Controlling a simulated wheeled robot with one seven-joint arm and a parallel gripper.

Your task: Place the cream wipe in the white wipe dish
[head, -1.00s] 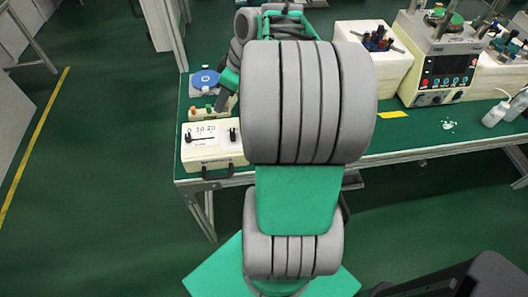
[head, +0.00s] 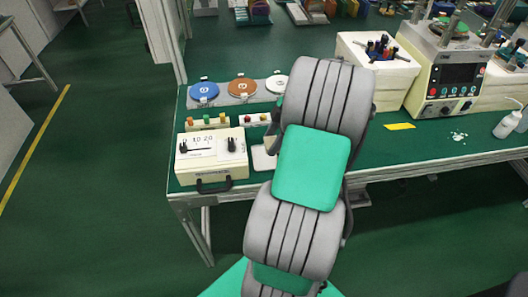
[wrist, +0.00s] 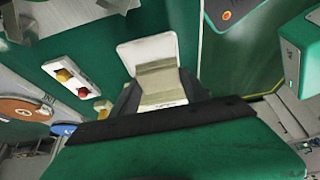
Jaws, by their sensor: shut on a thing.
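The cream wipe (wrist: 160,82) is a folded, pale strip held between the dark fingers of my gripper (wrist: 161,95) in the wrist view. My gripper is shut on it. The white wipe dish (wrist: 148,50) lies on the green bench top just beyond the wipe, and the wipe overlaps its lower part in the picture. I cannot tell whether the wipe touches the dish. In the head view a sliver of the white dish (head: 262,158) shows left of my arm.
A cream box with a black handle (head: 210,160) stands at the front left of the bench. Blue (head: 204,90) and orange-brown (head: 242,86) discs sit behind it. A button strip (wrist: 72,80) lies beside the dish. A lapping machine (head: 445,78) and bottle (head: 508,124) stand right.

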